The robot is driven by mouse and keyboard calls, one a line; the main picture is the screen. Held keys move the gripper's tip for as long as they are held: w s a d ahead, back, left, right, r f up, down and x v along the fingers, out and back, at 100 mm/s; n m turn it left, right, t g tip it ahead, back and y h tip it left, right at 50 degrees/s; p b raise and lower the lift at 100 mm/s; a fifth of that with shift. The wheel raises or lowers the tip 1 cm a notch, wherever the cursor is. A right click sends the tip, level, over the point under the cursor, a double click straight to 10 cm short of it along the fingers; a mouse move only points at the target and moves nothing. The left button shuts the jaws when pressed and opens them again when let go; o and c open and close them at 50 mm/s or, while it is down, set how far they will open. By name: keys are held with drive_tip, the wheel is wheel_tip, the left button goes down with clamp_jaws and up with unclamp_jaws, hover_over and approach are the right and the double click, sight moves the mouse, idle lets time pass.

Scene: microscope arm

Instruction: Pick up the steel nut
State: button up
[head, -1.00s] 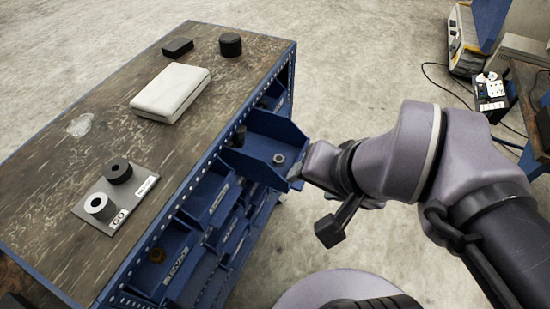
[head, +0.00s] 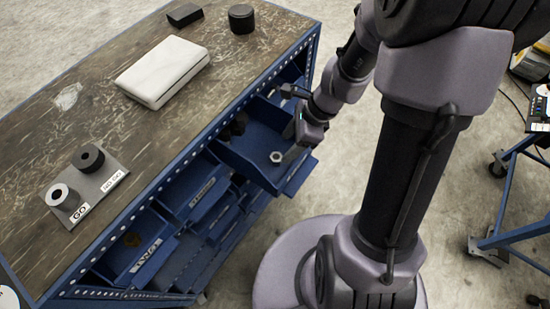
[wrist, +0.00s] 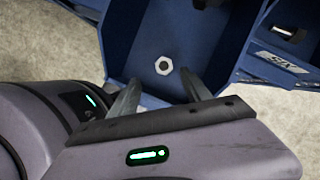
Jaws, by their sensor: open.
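The steel nut (head: 277,157) is a small silvery ring with a dark hole, lying on the floor of a pulled-out blue drawer (head: 245,155). In the wrist view the nut (wrist: 163,65) shows as a pale hexagon with nothing touching it. My gripper (wrist: 158,88) is open and empty, its two grey fingers pointing toward the drawer with the nut beyond and between their tips. In the head view my gripper (head: 296,151) hangs over the drawer's right side, just right of the nut; its fingertips are hard to make out there.
Drawer walls stand around the nut. The worktop (head: 120,125) holds a white case (head: 163,70), dark blocks and a gauge plate (head: 108,180). A blue cart stands at right.

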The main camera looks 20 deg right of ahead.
sight(278, 157)
drive_tip(key=x, duration=0.2)
drive_tip(key=shift+a+f+b, duration=0.15)
drive_tip(key=shift+f+b, duration=0.05)
drive_tip(key=shift+b, duration=0.15)
drive_tip(key=b+x, duration=0.2)
drive_tip(key=x, duration=0.1)
drive_tip(key=b+x, duration=0.1)
drive_tip(key=x, duration=0.1)
drive_tip(key=shift+w+d+f, duration=0.3)
drive_tip(key=shift+w+d, duration=0.05)
drive_tip(key=shift+r, duration=0.2)
clamp_jaws()
